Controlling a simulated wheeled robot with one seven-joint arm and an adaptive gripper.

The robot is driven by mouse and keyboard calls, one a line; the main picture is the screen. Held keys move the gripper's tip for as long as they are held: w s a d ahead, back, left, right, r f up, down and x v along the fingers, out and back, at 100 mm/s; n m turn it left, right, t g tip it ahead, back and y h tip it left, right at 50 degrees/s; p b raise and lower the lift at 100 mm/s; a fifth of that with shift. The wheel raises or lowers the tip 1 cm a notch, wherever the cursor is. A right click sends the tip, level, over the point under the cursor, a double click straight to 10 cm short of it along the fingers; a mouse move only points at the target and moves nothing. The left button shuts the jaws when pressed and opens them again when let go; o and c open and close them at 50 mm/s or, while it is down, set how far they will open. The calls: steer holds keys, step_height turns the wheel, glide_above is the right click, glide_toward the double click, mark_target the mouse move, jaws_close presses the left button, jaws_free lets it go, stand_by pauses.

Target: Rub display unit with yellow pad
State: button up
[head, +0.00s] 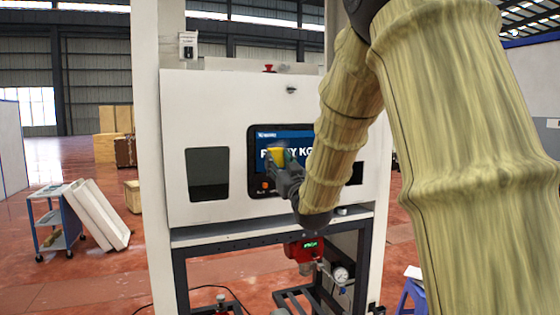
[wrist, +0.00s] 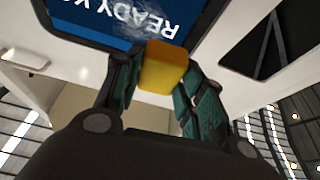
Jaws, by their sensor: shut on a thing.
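The display unit (head: 262,180) is a black-framed screen with a blue picture and white text, set in the white front panel of the dispenser. In the wrist view the screen (wrist: 95,22) appears upside down at the top, with a whitish smudge (wrist: 130,20) on it. My gripper (head: 279,160) is in front of the screen and is shut on the yellow pad (wrist: 164,66). The pad is at the screen's lower edge in the wrist view; I cannot tell whether it touches the glass. In the head view the gripper and pad (head: 277,154) hide part of the text.
The white panel (head: 215,115) has a dark window (head: 208,174) left of the screen. Below is a dark frame with a red device (head: 304,250) and a gauge (head: 340,275). A blue cart (head: 52,222) and leaning white panels (head: 98,213) stand at left.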

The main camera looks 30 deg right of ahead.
steer(key=shift+d+r, duration=0.1)
steer(key=shift+r, duration=0.15)
steer(key=shift+w+d+r, duration=0.1)
steer(key=shift+w, duration=0.3)
steer(key=w+p, duration=0.1)
steer(key=w, duration=0.1)
steer(key=w+d+p, duration=0.1)
steer(key=w, duration=0.2)
steer(key=shift+d+p, duration=0.1)
steer(key=shift+p, duration=0.2)
steer(key=shift+w+d, duration=0.25)
steer(key=shift+w, duration=0.7)
stand_by(0.6)
steer(key=shift+d, duration=0.15)
steer(key=shift+s+d+b, duration=0.3)
steer(key=shift+d+b, duration=0.1)
steer(key=shift+d, duration=0.8)
steer(key=shift+s+d+b, duration=0.3)
steer(key=shift+d+b, duration=0.05)
steer(key=shift+d, duration=0.85)
steer(key=shift+s+d+b, duration=0.3)
steer(key=shift+d+b, duration=0.1)
steer(key=shift+d, duration=0.8)
steer(key=shift+s+d+b, duration=0.2)
steer(key=shift+d+b, duration=0.1)
steer(key=shift+d, duration=0.6)
steer(key=shift+s+d+b, duration=0.2)
steer(key=shift+d+b, duration=0.05)
steer(key=shift+d, duration=0.6)
